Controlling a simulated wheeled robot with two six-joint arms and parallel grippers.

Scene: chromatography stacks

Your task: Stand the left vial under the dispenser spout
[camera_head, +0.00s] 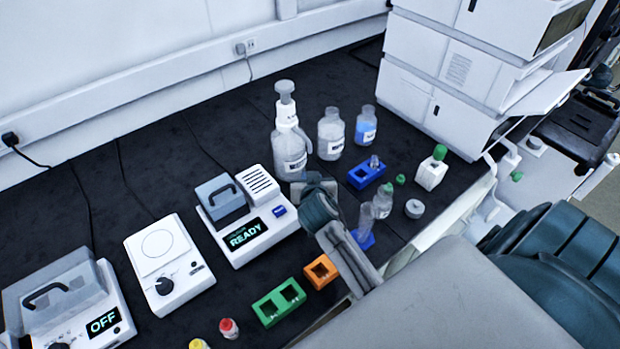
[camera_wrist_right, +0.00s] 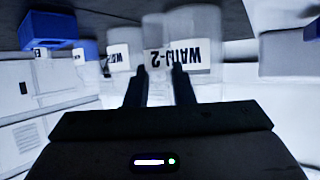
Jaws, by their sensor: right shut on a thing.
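The dispenser bottle (camera_head: 291,150), with a white pump head (camera_head: 286,92), stands at the back middle of the bench. I cannot make out its spout clearly. My right gripper (camera_head: 303,185) is low, just in front of this bottle. In the right wrist view, which is upside down, its fingers (camera_wrist_right: 158,88) are shut with a gap around a pale, clear thing, likely the left vial (camera_wrist_right: 154,38). Labelled bottles show behind it. The held vial is hidden in the head view. A blue rack (camera_head: 359,177) holds a vial (camera_head: 374,161) at its right slot. My left gripper is not in view.
A READY block heater (camera_head: 262,237) is close on the left. Orange (camera_head: 315,281) and green (camera_head: 264,318) holders are in front. A green-capped bottle (camera_head: 433,172) and white instrument stack (camera_head: 431,110) are on the right.

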